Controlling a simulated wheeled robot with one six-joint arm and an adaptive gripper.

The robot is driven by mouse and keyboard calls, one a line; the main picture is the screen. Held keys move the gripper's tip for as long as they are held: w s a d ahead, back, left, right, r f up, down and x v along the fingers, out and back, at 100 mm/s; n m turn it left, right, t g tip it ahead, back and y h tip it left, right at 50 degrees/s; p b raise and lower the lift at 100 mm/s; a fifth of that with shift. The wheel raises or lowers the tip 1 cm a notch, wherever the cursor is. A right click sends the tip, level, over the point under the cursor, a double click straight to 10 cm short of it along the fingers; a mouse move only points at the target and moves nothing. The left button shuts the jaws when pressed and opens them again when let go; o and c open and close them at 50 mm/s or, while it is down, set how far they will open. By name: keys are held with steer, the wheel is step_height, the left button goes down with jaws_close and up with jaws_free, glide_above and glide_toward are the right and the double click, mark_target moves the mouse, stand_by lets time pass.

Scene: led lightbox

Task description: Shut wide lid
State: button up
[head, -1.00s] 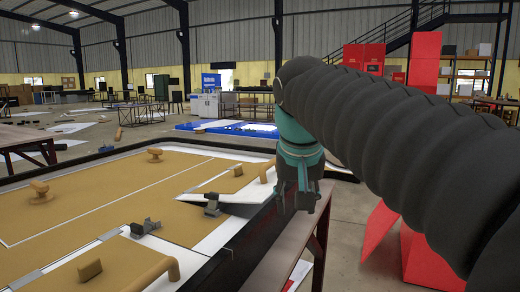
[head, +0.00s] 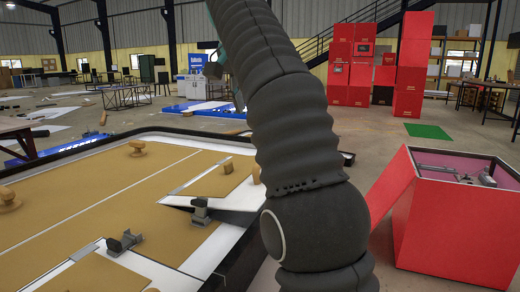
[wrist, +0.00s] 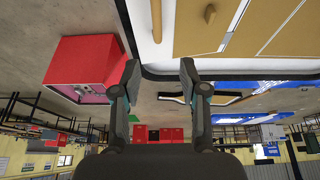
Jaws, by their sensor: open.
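A large low lightbox (head: 40,232) with a black outer rim fills the left of the head view. Its top has tan panels with white borders, and I cannot tell for certain which is the wide lid. One tan lid (head: 208,185) near the right rim is tilted up, with a dark gap under its front edge. A latch (head: 200,210) stands by that gap. My gripper (wrist: 157,82) is open and empty in the wrist view, apart from the lightbox's black edge (wrist: 235,74). My gripper does not show in the head view, and my arm hides part of the right rim.
An open red box (head: 455,225) stands on the floor at right, with its flap leaning out. Round knobs (head: 137,148) and another latch (head: 124,243) stick up from the lightbox. Open concrete floor lies beyond its right side.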

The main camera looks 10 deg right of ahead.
steer(key=x, duration=1.3)
steer(key=shift+w+d+f, duration=0.1)
steer(key=shift+d+f, duration=0.1)
steer(key=shift+f, duration=0.05)
jaws_close()
